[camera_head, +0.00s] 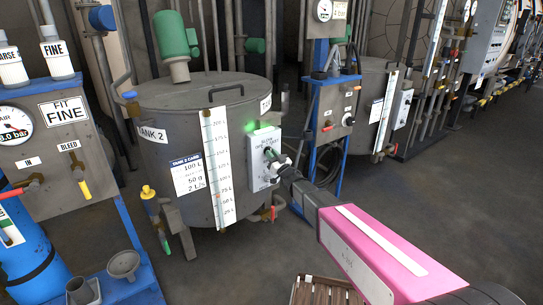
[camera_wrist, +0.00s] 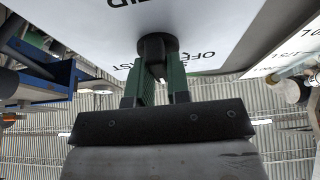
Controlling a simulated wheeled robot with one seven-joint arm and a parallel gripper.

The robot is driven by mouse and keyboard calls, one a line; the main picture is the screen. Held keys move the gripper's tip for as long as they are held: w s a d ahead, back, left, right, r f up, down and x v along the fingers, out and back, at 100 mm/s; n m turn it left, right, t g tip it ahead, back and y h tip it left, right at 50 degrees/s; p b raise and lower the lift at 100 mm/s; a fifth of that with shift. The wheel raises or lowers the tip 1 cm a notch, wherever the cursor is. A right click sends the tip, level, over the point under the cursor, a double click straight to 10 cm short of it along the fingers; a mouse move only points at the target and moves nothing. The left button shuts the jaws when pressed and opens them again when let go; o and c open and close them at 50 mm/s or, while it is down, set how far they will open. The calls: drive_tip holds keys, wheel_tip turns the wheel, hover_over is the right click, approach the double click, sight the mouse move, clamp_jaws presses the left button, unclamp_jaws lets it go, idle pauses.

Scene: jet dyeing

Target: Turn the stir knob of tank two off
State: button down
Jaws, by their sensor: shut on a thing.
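Tank two (camera_head: 195,130) is a grey metal tank with a "TANK 2" label, a card and a level scale on its side. A pale control box (camera_head: 262,152) is mounted on its right side, with a lit green lamp (camera_head: 250,126) beside its top corner. My gripper (camera_head: 275,158) reaches the front of this box. In the wrist view, my gripper (camera_wrist: 156,85) has its green fingers shut on the black stir knob (camera_wrist: 155,44). Lettering including "OFF" shows on the panel (camera_wrist: 205,48) around the knob. The knob's exact setting cannot be told.
At the left stands a blue-framed station with a gauge (camera_head: 15,124), bottles (camera_head: 56,55) and a yellow-handled valve (camera_head: 80,178). Another tank (camera_head: 365,110) with its own box stands behind to the right. A slatted crate (camera_head: 322,292) sits at the bottom. Floor at the right is clear.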

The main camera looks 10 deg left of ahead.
drive_tip(key=shift+d+n+g+y, duration=0.1)
drive_tip(key=shift+n+g+y, duration=0.25)
drive_tip(key=shift+n+g, duration=1.35)
drive_tip(key=shift+a+n+g+y, duration=0.1)
drive_tip(key=shift+n+g+y, duration=0.25)
drive_tip(key=shift+n, duration=2.55)
drive_tip(key=shift+d+n+g+y, duration=0.1)
drive_tip(key=shift+n+g+y, duration=0.2)
drive_tip(key=shift+n+g, duration=1.4)
drive_tip(key=shift+n+t, duration=0.65)
drive_tip(key=shift+n, duration=0.15)
drive_tip(key=c, duration=1.1)
unclamp_jaws()
drive_tip(key=v, duration=1)
drive_tip(key=shift+s+d, duration=0.1)
drive_tip(key=shift+d, duration=0.25)
